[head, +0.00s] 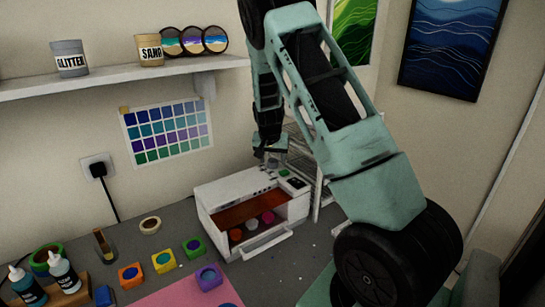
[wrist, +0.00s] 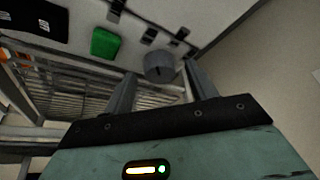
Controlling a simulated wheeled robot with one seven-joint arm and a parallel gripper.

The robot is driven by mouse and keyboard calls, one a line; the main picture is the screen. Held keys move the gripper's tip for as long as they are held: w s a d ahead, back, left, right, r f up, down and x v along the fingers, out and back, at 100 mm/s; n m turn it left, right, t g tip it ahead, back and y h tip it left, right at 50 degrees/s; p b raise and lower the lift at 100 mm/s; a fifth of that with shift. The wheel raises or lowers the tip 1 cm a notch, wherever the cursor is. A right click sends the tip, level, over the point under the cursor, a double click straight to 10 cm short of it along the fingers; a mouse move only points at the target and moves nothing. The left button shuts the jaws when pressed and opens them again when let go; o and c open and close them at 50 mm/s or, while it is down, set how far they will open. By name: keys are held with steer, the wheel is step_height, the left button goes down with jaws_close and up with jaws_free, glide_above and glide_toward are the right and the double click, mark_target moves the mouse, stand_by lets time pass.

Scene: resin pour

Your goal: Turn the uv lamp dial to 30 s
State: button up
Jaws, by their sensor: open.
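The uv lamp (head: 222,198) is a white box with an open front and a lit orange inside, standing on the table below my arm. In the wrist view, its white top panel (wrist: 140,22) holds a round grey dial (wrist: 158,66) with a dark pointer mark. My gripper (wrist: 159,73) is open, with one finger on each side of the dial; I cannot tell whether either touches it. In the head view, my gripper (head: 272,156) is over the lamp's top, and I cannot make out the dial there. The dial's setting is not readable.
A green button (wrist: 105,42) and several black labels lie near the dial. A wire rack (head: 322,165) stands right behind the lamp. Colourful moulds (head: 163,260), bottles (head: 64,273) and a tape roll (head: 150,225) are on the table left of it. A shelf (head: 120,78) is above.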

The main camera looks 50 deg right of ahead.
steer(key=shift+f, duration=0.25)
steer(key=c, duration=1)
